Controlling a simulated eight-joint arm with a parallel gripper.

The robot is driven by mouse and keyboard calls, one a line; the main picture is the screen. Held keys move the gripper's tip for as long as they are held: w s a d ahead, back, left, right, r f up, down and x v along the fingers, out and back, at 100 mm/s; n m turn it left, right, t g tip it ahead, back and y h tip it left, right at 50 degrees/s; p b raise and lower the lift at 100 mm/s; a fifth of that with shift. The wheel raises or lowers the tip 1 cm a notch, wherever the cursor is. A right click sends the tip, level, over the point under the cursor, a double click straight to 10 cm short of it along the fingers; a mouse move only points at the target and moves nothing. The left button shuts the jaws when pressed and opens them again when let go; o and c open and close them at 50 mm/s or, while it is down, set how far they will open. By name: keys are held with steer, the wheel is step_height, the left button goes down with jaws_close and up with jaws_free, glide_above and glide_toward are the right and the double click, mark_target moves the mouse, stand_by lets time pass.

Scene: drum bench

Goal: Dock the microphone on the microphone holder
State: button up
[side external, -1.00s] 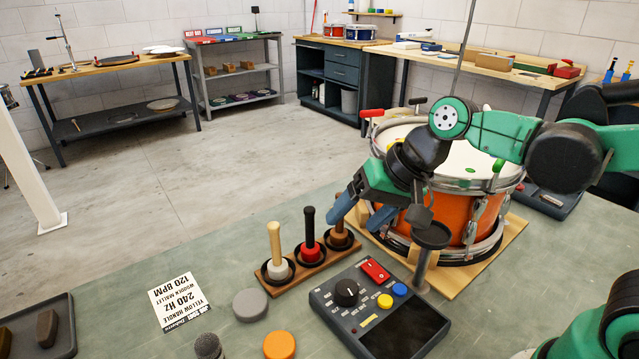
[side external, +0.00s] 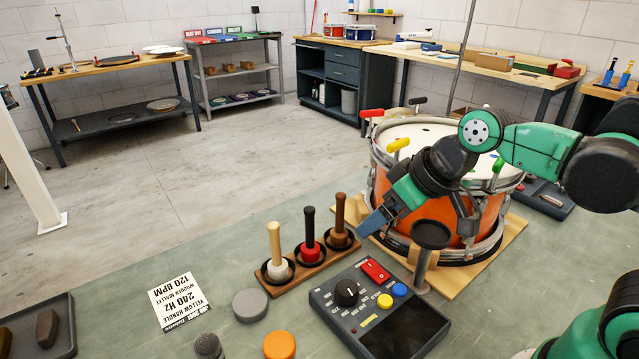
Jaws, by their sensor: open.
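The microphone (side external: 208,346) shows only its grey mesh head at the bottom edge; the rest is cut off. A dark round cup on a grey post (side external: 430,238), which looks like the microphone holder, stands between the control box and the drum, and nothing sits in it. My gripper (side external: 376,222) is open and empty, left of this cup, in front of the drum and right of the mallet rack. One blue finger shows clearly; the other is hard to make out.
A wooden rack (side external: 290,283) holds three upright mallets. A control box (side external: 385,315) with knobs lies in front. An orange drum (side external: 425,200) stands on a wooden board. A grey disc (side external: 250,304), an orange disc (side external: 279,345) and a label card (side external: 180,303) lie nearby.

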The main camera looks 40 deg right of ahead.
steer(key=w+a+n+g+y, duration=0.5)
steer(key=a+n, duration=0.3)
steer(key=a, duration=0.3)
steer(key=n+g+y, duration=0.4)
steer(key=n+y, duration=0.2)
steer(key=n, duration=0.4)
glide_above(208, 340)
steer(key=d, duration=0.4)
step_height(208, 340, down, 4)
steer(key=f, duration=0.6)
steer(key=shift+w, duration=0.35)
steer(key=x, duration=0.5)
steer(key=shift+w, duration=0.1)
jaws_close()
